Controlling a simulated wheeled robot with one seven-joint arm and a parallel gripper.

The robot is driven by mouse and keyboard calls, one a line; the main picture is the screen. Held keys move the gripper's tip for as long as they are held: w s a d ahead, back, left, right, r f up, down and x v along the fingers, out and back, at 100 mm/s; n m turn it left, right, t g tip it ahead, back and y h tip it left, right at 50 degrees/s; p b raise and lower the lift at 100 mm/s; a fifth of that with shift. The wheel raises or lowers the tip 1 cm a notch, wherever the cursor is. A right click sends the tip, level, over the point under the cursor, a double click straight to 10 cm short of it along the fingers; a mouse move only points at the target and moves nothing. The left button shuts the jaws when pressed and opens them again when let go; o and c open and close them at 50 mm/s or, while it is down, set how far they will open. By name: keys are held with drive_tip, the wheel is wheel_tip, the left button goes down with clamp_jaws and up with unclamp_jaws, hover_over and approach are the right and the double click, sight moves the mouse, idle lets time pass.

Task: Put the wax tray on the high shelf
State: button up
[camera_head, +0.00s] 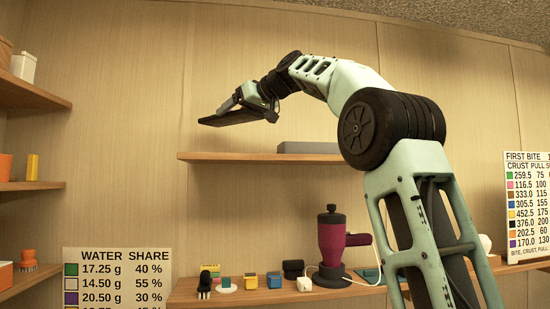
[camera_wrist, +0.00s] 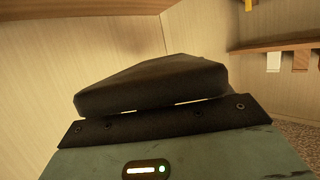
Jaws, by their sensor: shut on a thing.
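A dark flat slab (camera_head: 226,119), which I take for the wax tray, is held by my gripper (camera_head: 252,103) in the head view. It is slightly tilted and sits in the air above the left end of the high shelf (camera_head: 230,157), apart from it. In the wrist view the dark slab (camera_wrist: 150,85) fills the middle, just beyond my gripper's edge. My fingers are shut on it, though the fingertips are mostly hidden there.
A long grey box (camera_head: 310,148) lies on the high shelf, right of its middle; the shelf's left part looks bare. A lower shelf holds a maroon grinder-like device (camera_head: 331,238) and several small blocks. Side shelves (camera_head: 30,92) stand at left.

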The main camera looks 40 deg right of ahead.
drive_tip(key=shift+s+f+b, duration=0.1)
drive_tip(key=shift+f+b, duration=0.2)
drive_tip(key=shift+f, duration=4.4)
drive_tip(key=shift+f, duration=0.15)
drive_tip(key=o, duration=1)
drive_tip(key=shift+s+b, duration=0.3)
drive_tip(key=shift+s, duration=0.05)
drive_tip(key=b+v, duration=0.3)
drive_tip(key=v, duration=0.8)
drive_tip(key=shift+r+b, duration=0.35)
drive_tip(key=shift+b, duration=0.05)
drive_tip(key=shift+s+d, duration=0.1)
